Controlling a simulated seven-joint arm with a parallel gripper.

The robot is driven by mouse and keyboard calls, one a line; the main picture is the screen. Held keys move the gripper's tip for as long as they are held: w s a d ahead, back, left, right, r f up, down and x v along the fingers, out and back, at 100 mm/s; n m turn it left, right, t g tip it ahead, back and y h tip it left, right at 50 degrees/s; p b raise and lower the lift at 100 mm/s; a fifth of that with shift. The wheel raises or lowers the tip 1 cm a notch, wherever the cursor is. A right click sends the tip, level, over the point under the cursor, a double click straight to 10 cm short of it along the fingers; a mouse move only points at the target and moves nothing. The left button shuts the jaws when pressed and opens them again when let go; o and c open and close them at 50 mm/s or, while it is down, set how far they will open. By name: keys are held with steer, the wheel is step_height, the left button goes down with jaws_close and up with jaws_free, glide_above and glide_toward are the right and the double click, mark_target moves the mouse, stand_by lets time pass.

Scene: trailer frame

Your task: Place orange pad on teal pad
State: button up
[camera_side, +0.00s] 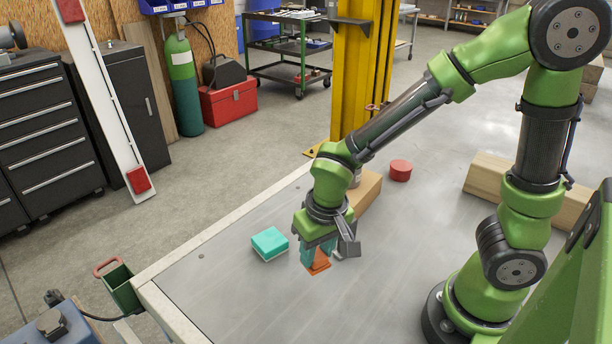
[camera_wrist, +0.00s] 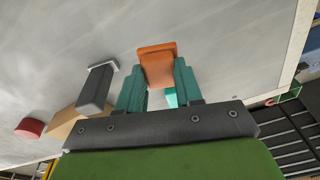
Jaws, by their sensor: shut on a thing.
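The orange pad (camera_side: 319,262) is between the teal fingers of my gripper (camera_side: 318,254), low over the grey table in the side view. In the wrist view the orange pad (camera_wrist: 157,65) sits between the two fingertips of my gripper (camera_wrist: 158,80), which is shut on it. I cannot tell whether the pad touches the table. The teal pad (camera_side: 270,241) lies on the table to the left of my gripper, with a pale lower edge. In the wrist view only a small part of the teal pad (camera_wrist: 171,97) shows between the fingers.
A red round block (camera_side: 400,170) and a wooden block (camera_side: 366,192) are on the table behind my gripper. A long wooden beam (camera_side: 488,175) lies at the right. The table's pale edge (camera_side: 225,221) runs beyond the teal pad. The table front is clear.

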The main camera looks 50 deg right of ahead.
steer(key=d+r+n, duration=0.1)
steer(key=d+r, duration=0.1)
steer(key=d, duration=0.2)
steer(key=n, duration=0.2)
glide_above(269, 238)
steer(key=shift+s+f, duration=0.2)
steer(key=shift+f, duration=0.3)
steer(key=shift+s+f, duration=0.15)
steer(key=shift+f, duration=0.3)
steer(key=shift+w+a+f, duration=0.1)
steer(key=shift+f, duration=1.65)
steer(key=shift+f, duration=0.15)
steer(key=o, duration=1)
